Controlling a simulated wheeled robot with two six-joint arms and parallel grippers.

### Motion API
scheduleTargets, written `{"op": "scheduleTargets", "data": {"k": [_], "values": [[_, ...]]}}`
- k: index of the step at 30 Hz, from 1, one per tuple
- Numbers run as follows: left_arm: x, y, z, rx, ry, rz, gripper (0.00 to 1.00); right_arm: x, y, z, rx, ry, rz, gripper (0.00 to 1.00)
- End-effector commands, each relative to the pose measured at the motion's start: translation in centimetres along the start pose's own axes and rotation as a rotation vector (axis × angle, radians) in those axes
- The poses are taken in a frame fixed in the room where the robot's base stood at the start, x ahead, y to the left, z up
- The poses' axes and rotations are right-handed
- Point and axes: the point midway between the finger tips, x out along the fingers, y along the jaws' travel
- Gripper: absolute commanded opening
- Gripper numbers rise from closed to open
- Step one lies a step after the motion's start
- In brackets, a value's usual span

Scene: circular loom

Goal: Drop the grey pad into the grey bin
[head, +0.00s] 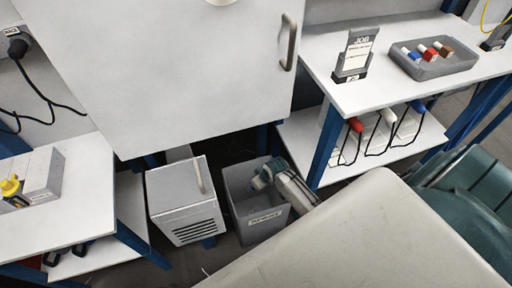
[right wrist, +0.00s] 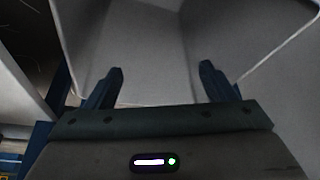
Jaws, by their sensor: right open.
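The grey bin (head: 262,232) stands on the floor between a white cabinet and a workbench, with a label on its front. My right gripper (head: 257,181) reaches over the bin's opening from the right, pointing into it. In the right wrist view the two fingers (right wrist: 161,71) are spread apart with nothing between them, and the bin's pale inner walls (right wrist: 135,40) show beyond. I see no grey pad in either view; part of the bin's inside is hidden by the gripper and its wall. My left gripper is not in view.
A small white cabinet (head: 184,201) with a vent stands close left of the bin. A workbench (head: 390,90) with a grey tray (head: 440,66) of coloured items is at the right. A large white door panel (head: 170,75) hangs behind.

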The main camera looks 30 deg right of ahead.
Motion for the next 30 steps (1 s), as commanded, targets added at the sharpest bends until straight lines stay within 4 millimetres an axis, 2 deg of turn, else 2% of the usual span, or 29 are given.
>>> {"op": "scheduleTargets", "data": {"k": [5,9,15,19,24,30], "values": [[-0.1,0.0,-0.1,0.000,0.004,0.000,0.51,-1.1,0.0,0.0,0.000,0.001,0.001,0.77],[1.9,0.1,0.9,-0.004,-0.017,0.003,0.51,-3.6,0.1,0.0,-0.002,0.002,0.002,0.77],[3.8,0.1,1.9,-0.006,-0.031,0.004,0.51,-7.7,0.1,-0.1,-0.003,0.002,0.002,0.77],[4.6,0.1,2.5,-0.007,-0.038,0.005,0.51,-9.6,0.0,-0.1,-0.001,0.002,0.001,0.77],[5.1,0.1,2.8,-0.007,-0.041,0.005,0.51,-10.7,0.0,0.0,-0.001,-0.001,0.000,0.77],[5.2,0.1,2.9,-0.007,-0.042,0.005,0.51,-10.8,0.0,0.0,0.000,0.000,0.000,0.77]]}}
